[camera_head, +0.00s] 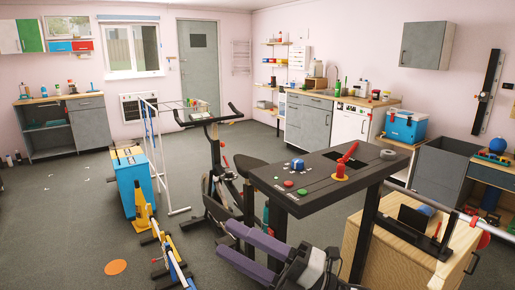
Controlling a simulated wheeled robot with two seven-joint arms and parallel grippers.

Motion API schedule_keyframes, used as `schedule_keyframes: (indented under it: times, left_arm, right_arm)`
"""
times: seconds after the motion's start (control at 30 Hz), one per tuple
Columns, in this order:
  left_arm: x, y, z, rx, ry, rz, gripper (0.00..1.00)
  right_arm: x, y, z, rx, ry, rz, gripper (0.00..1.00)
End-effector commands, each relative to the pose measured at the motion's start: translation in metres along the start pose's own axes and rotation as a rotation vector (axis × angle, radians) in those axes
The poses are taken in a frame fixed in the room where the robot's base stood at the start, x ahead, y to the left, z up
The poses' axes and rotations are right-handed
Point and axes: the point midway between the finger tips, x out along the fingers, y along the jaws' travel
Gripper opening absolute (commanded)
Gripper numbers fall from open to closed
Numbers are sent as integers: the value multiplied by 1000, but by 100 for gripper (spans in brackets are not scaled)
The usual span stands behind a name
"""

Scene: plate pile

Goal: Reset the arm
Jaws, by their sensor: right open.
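My right gripper (226,239) reaches in from the bottom middle of the head view. Its two long purple-and-black fingers point up and to the left, apart from each other, with nothing seen between them. Its grey wrist body shows at the bottom edge. The gripper is in front of the exercise bike (213,150) and left of the black table's legs; whether it touches anything is unclear. My left gripper is not in view. No plate pile can be made out.
A black table (325,197) bearing a red lever (347,158) stands right of the gripper. A wooden cabinet (385,262) is at lower right. A blue-and-yellow box (130,180) stands left. An orange disc (115,267) lies on open floor at lower left.

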Motion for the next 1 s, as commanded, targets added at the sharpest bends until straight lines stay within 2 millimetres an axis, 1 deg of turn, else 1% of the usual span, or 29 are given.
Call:
schedule_keyframes:
  times: [0.03,0.07,0.1,0.17,0.2,0.23,0.27,0.3,0.37,0.4,0.47,0.5,0.57,0.6,0.7,0.8,0.9,1.0]
  left_arm:
    - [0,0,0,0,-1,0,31]
    - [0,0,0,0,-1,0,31]
    - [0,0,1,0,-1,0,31]
    - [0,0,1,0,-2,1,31]
    - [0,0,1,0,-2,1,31]
    - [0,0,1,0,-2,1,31]
    - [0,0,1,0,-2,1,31]
    - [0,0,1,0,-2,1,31]
    - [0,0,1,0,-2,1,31]
    - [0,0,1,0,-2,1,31]
    - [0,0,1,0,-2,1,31]
    - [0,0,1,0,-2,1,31]
    - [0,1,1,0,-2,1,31]
    - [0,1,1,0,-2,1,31]
    - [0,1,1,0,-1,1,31]
    - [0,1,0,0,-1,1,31]
    - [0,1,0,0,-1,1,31]
    - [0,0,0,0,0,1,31]
  right_arm:
    - [-16,-16,5,131,-115,25,48]
    - [-27,-25,11,204,-187,38,48]
    - [-44,-39,17,303,-284,52,48]
    - [-72,-63,24,452,-430,67,48]
    - [-94,-81,26,553,-529,74,48]
    - [-111,-96,26,627,-603,78,48]
    - [-130,-110,25,700,-677,78,48]
    - [-154,-130,21,791,-770,78,48]
    - [-189,-157,10,918,-900,75,48]
    - [-212,-174,0,998,-984,70,48]
    - [-246,-199,-19,1112,-1106,61,48]
    - [-268,-214,-34,1184,-1184,54,48]
    - [-299,-233,-58,1282,-1293,41,48]
    - [-317,-244,-75,1343,-1359,34,48]
    - [-354,-263,-113,1463,-1498,13,48]
    - [-378,-273,-142,1545,-1591,-1,48]
    - [-390,-277,-158,1585,-1641,-9,48]
    - [-393,-279,-163,1599,-1656,-12,48]
